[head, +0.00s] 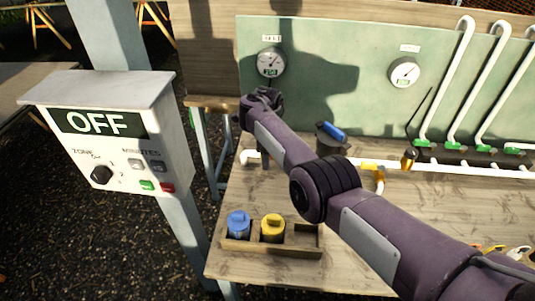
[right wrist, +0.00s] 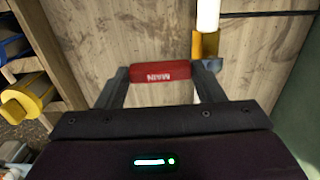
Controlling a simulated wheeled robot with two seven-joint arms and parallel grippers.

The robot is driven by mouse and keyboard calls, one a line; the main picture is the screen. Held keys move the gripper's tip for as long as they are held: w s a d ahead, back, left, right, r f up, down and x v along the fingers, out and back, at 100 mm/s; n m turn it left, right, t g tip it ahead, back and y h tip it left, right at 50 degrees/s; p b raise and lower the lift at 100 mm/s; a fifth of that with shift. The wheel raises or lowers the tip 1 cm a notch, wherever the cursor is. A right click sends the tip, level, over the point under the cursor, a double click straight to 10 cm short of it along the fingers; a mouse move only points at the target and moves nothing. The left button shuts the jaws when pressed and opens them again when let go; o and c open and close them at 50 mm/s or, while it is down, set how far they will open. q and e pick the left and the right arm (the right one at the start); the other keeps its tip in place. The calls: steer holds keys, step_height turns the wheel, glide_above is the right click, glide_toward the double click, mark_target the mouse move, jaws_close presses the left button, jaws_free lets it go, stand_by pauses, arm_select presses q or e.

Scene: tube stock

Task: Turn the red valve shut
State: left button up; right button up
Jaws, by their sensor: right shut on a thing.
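The red valve (right wrist: 161,72) shows in the right wrist view as a red handle with white, upside-down lettering that looks like MAIN. My right gripper (right wrist: 160,78) has one finger at each end of this handle and is shut on it. The handle lies crosswise in that view. In the head view my right arm reaches in from the right and its gripper (head: 265,157) points down over the white pipe (head: 251,156) at the table's left. The red handle is hidden there behind my arm. My left gripper is in neither view.
A wooden tray (head: 262,248) with a blue-capped and a yellow-capped bottle stands at the table's front left. A green panel with gauges rises at the back. A control box (head: 105,122) reading OFF stands left.

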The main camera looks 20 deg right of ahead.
stand_by(0.4)
steer(key=o, duration=1.1)
step_height(320, 180, up, 8)
steer(key=shift+f, duration=0.1)
